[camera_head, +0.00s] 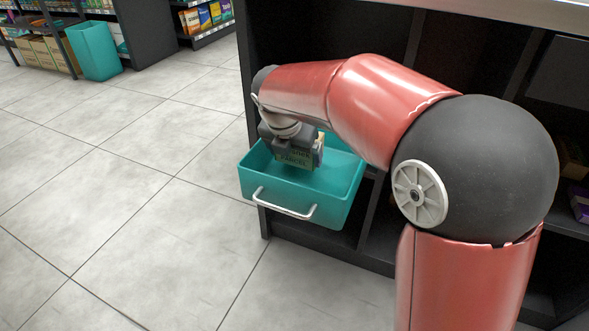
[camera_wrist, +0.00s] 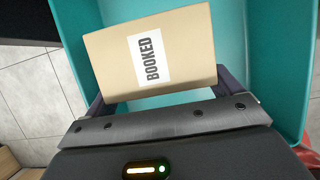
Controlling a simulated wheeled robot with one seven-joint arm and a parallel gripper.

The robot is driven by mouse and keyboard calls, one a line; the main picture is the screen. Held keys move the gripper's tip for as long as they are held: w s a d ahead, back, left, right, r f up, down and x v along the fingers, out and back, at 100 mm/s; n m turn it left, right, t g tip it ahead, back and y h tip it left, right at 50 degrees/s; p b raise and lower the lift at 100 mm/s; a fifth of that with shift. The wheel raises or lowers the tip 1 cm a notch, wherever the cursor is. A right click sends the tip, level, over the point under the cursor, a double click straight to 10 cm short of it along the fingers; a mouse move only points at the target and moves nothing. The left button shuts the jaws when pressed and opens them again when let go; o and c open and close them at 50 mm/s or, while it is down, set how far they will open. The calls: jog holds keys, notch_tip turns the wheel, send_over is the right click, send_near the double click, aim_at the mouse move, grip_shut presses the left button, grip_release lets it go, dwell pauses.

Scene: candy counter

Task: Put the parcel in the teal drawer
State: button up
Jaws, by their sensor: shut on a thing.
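The teal drawer (camera_head: 295,208) is pulled out of the dark counter, with its silver handle at the front. My gripper (camera_head: 296,158) is over the drawer's opening and shut on the parcel (camera_wrist: 150,52). The parcel is a beige box with a white label reading "BOOKED". In the wrist view it sits between the two fingers, with the teal drawer's inside (camera_wrist: 260,40) around and below it. In the head view the gripper hides most of the parcel. I cannot tell whether the parcel touches the drawer's floor.
The dark counter (camera_head: 325,243) stands behind and right of the drawer, with open compartments beside it. A teal bin (camera_head: 95,50) and stocked shelves are at the far left. Tiled floor in front and to the left is clear.

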aim_at(294, 165)
jog(key=shift+f+b, duration=0.55)
jog(key=shift+f, duration=1.55)
jog(key=shift+f, duration=0.1)
jog(key=o, duration=1)
